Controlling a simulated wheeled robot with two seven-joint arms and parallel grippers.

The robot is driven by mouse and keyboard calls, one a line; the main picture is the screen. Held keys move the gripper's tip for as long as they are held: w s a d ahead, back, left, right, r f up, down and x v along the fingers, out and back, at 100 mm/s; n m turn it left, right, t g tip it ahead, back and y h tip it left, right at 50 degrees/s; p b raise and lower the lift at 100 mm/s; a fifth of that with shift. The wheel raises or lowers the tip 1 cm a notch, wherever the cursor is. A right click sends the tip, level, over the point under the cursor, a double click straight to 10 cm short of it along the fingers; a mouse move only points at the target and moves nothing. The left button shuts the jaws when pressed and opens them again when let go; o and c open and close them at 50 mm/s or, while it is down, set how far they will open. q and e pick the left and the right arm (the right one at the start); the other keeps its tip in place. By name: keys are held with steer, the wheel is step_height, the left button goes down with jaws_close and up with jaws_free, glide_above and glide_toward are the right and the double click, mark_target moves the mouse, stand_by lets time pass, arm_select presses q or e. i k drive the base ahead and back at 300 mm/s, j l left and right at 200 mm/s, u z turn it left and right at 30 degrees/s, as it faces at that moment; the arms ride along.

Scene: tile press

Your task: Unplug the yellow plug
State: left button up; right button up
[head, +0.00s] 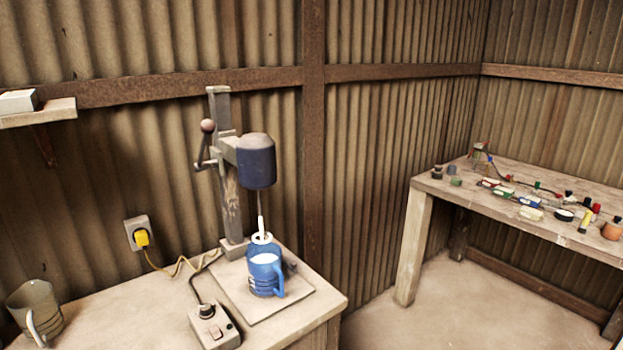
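The yellow plug (141,238) sits in a pale wall socket (137,227) on the corrugated wall, above the back edge of the left table. Its yellow cord (165,268) runs down and right along the table towards the press stand (231,190). Neither of my grippers shows in the head view.
On the left table (120,315) stand a blue mug (264,270) under the press head (256,162), a control box (214,327) and a grey-brown mug (35,311). A shelf (40,113) is at upper left. A cluttered workbench (480,203) stands right. The tabletop below the socket is clear.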

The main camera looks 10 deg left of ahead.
mark_target(142, 239)
steer(key=u, duration=1.35)
steer(key=i+l, duration=0.1)
steer(key=l, duration=0.3)
steer(key=i+l, duration=0.15)
steer(key=l, duration=0.25)
steer(key=i+l+u, duration=0.1)
steer(key=l, duration=0.3)
steer(key=i+l, duration=0.15)
steer(key=l, duration=0.25)
steer(key=i+l+u, duration=0.1)
steer(key=l, duration=0.3)
